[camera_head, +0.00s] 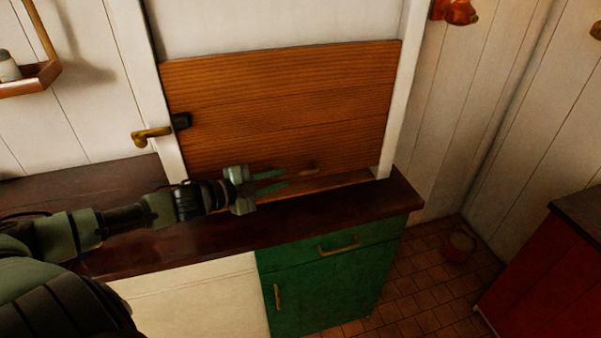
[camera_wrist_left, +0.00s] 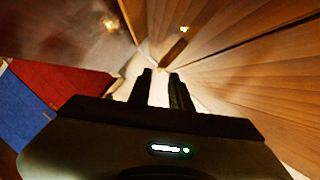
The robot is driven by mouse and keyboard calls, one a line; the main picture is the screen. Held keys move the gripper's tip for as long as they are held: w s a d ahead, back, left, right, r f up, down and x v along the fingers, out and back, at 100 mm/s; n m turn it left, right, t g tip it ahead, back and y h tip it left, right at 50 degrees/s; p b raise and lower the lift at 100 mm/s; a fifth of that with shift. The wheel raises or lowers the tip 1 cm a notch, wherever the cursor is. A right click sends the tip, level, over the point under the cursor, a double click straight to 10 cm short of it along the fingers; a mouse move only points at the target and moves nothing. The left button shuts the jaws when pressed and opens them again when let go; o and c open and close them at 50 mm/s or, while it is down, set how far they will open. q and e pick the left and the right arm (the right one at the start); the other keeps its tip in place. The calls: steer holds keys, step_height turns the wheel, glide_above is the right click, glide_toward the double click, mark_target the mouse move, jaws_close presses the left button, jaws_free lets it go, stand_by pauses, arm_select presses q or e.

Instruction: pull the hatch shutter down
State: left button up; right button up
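The hatch shutter (camera_head: 285,100) is a brown wooden board of horizontal planks in a white frame. It covers the lower part of the opening, with its bottom edge close above the dark counter. A small brass-coloured handle (camera_head: 309,168) shows low on the shutter. My left gripper (camera_head: 287,179) is open and empty, in front of the shutter's lower edge, with its fingers pointing right and the handle just beyond their tips. In the left wrist view its two fingers (camera_wrist_left: 160,76) stand apart with nothing between them, and the shutter (camera_wrist_left: 240,62) fills the right side. My right gripper is out of view.
A brass lever (camera_head: 152,134) with a black piece sits on the frame's left post. The dark counter (camera_head: 235,236) is bare, above a green cabinet (camera_head: 335,285). A shelf (camera_head: 30,80) hangs at left. A bucket (camera_head: 459,245) and red cabinet (camera_head: 545,275) stand at right.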

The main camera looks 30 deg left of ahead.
mark_target(294, 174)
arm_select(q)
steer(key=x, duration=0.4)
steer(key=shift+w+d, duration=0.1)
steer(key=shift+w, duration=0.15)
steer(key=shift+p+x, duration=0.45)
steer(key=shift+x, duration=0.75)
steer(key=shift+f, duration=0.1)
jaws_close()
steer(key=shift+f, duration=0.1)
